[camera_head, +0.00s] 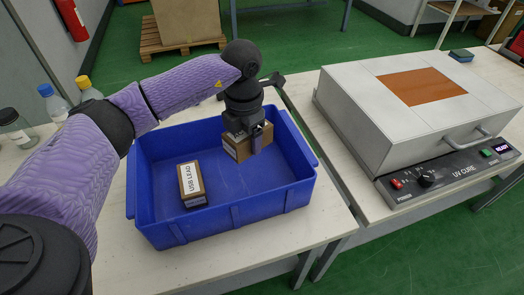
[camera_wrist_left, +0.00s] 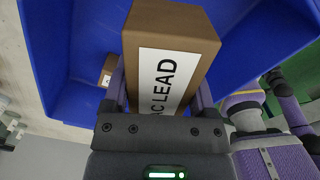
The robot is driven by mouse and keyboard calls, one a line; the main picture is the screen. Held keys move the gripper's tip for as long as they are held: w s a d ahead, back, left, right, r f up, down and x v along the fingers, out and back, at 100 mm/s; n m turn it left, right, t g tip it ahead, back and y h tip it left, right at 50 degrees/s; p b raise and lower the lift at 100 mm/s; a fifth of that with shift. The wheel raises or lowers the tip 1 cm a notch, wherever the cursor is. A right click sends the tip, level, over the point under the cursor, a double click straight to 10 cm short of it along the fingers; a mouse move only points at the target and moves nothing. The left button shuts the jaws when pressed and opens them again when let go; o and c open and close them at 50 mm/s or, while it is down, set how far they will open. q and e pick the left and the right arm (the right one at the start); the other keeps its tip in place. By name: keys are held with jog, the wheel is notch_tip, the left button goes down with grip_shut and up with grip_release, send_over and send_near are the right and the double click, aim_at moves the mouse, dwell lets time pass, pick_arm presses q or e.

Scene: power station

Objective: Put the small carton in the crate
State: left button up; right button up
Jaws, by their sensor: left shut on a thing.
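My left gripper (camera_head: 250,133) is shut on a brown carton (camera_head: 235,148) with a white label. In the left wrist view the held carton (camera_wrist_left: 165,60) fills the space between the fingers, and its label reads "AC LEAD". The gripper points down over the right back part of the blue crate (camera_head: 230,215). Whether the held carton touches the crate floor cannot be told. Another brown carton (camera_head: 191,184) with a white label lies inside the crate, left of the held one. It also shows small in the left wrist view (camera_wrist_left: 107,72). My right gripper is not in view.
A grey UV cure box (camera_head: 400,125) stands on the table to the right. Bottles with blue (camera_head: 55,103) and yellow (camera_head: 88,90) caps and a dark-lidded jar (camera_head: 14,127) stand at the left. The crate floor between the cartons is clear.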

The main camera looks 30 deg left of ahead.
aim_at(251, 176)
pick_arm(q)
notch_tip(251, 176, down, 10)
jog(key=b, duration=0.3)
jog(key=shift+w+d+r+b, duration=0.15)
jog(key=shift+b, duration=0.25)
jog(key=shift+f, duration=0.4)
jog(key=shift+r, duration=0.15)
jog(key=o, duration=1.2)
jog(key=shift+o, duration=0.2)
